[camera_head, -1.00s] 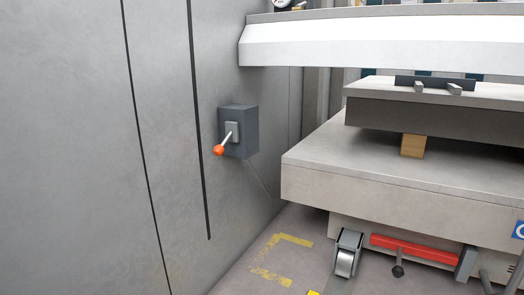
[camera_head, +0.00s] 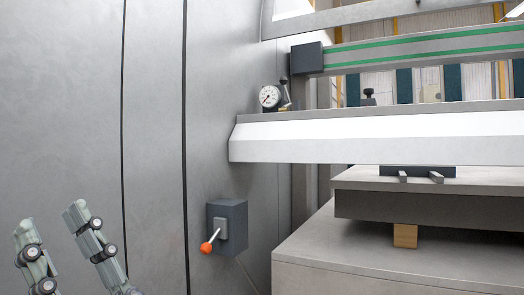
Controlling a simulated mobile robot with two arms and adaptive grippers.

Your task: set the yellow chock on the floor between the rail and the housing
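The yellow chock is not in view, and neither is the floor. The large grey panelled side wall (camera_head: 60,120), which may be the housing, fills the left of the view. I cannot tell which part is the rail.
A dark switch box (camera_head: 229,225) with an orange-knobbed lever (camera_head: 207,247) sticks out from the wall. A white beam (camera_head: 380,138) spans the right, with a dial gauge (camera_head: 269,97) on it. Below are a grey machine bed (camera_head: 400,262) and a wooden block (camera_head: 405,235).

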